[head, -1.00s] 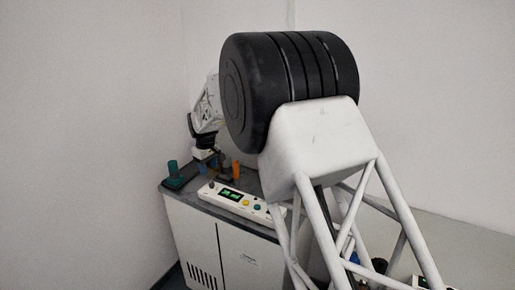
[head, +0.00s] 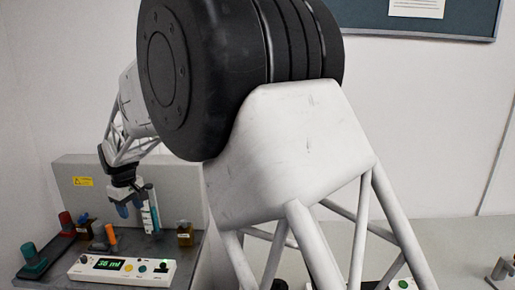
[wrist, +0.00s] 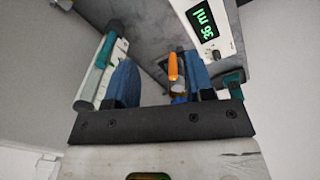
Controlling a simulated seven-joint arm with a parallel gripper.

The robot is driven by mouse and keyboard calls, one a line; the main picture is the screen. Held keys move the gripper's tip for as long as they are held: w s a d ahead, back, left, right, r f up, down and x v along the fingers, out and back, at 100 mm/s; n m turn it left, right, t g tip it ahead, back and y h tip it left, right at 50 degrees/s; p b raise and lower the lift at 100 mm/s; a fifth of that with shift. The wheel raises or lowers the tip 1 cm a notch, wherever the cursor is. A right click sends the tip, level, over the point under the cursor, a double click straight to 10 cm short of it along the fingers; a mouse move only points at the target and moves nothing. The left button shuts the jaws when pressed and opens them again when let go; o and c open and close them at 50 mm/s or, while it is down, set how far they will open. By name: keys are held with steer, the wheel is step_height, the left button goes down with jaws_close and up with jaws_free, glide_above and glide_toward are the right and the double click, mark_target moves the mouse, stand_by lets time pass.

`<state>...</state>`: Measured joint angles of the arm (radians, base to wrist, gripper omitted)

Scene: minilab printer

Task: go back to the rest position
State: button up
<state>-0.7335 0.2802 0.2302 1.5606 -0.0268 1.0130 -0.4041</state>
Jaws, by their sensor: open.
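My gripper (head: 130,203) hangs from the arm at the left of the head view, above the grey worktop. In the wrist view my gripper (wrist: 163,82) shows two blue fingers spread well apart. I see nothing held between them. An orange-topped item (wrist: 173,68) shows beyond the gap, close to the right finger. My large black joint and white arm link hide much of the middle of the head view.
A control panel (head: 122,270) reading 36 ml lies at the worktop's front. A grey wall panel (head: 90,183) stands behind.

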steer(key=s+d+r+m, duration=0.2)
steer(key=s+d+r, duration=0.15)
steer(key=d, duration=0.85)
steer(key=s+d+r+m, duration=0.2)
steer(key=s+d+r, duration=0.15)
steer(key=d, duration=0.85)
steer(key=s+d+r+m, duration=0.2)
steer(key=d+r, duration=0.2)
steer(key=d, duration=0.8)
steer(key=s+d+f+m+t, duration=0.1)
steer(key=s+d+f+m, duration=0.1)
steer(key=s+d, duration=0.9)
steer(key=s+d+f+m, duration=0.3)
steer(key=s+d+m, duration=0.2)
steer(key=s+d, duration=0.7)
steer(key=s, duration=0.4)
steer(key=shift+s+f+t, duration=0.15)
steer(key=shift+f+t, duration=0.2)
steer(key=shift+t, duration=0.05)
steer(key=shift+o, duration=0.4)
steer(key=shift+d, duration=0.1)
